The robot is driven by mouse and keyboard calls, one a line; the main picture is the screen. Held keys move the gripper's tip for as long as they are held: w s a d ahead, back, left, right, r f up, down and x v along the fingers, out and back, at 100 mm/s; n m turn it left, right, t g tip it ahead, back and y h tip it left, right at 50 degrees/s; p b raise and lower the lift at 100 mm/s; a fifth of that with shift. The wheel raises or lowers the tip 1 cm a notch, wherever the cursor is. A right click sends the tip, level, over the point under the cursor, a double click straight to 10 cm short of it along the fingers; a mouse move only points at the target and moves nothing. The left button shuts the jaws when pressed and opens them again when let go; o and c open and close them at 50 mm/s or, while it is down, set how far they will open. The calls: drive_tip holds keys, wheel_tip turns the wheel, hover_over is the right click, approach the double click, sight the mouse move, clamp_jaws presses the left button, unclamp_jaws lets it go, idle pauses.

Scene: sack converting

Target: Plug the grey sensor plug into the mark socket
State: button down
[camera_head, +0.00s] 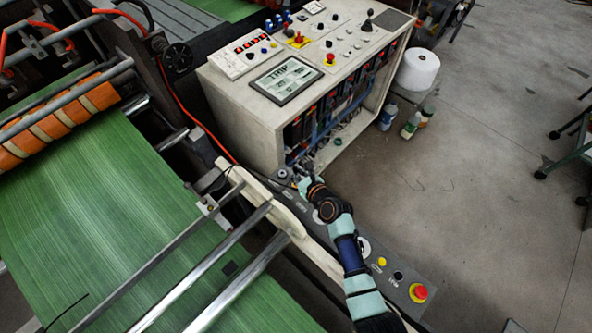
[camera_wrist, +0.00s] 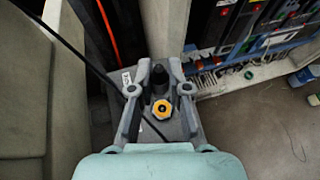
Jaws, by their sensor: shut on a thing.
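My gripper (camera_wrist: 159,72) points away from the wrist camera, over a grey panel part. Its two grey fingers are closed in around a small dark piece (camera_wrist: 158,76), probably the sensor plug; its grey body is mostly hidden. A thin black cable (camera_wrist: 75,50) runs from the upper left behind the left finger. In the head view my gripper (camera_head: 303,180) is at the far end of the grey control strip, and the plug is too small to tell.
The beige control cabinet (camera_head: 250,110) stands just beyond my gripper, its open side showing modules and wiring. The grey control strip (camera_head: 335,227) carries buttons and a red emergency stop (camera_head: 418,292). Metal rollers (camera_head: 229,246) and green web (camera_head: 95,200) lie left; open floor (camera_head: 490,200) lies right.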

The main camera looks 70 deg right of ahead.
drive_tip(key=shift+f+b, duration=1.55)
drive_tip(key=shift+f, duration=0.85)
drive_tip(key=shift+p, duration=0.75)
drive_tip(key=shift+f+b, duration=0.35)
drive_tip(key=shift+f, duration=0.05)
drive_tip(key=shift+r+p, duration=0.1)
drive_tip(key=shift+p, duration=0.7)
idle(1.1)
drive_tip(key=shift+a+f, duration=0.1)
drive_tip(key=shift+f, duration=0.1)
idle(0.4)
drive_tip(key=shift+r+p, duration=0.1)
drive_tip(key=shift+p, duration=0.4)
idle(1.5)
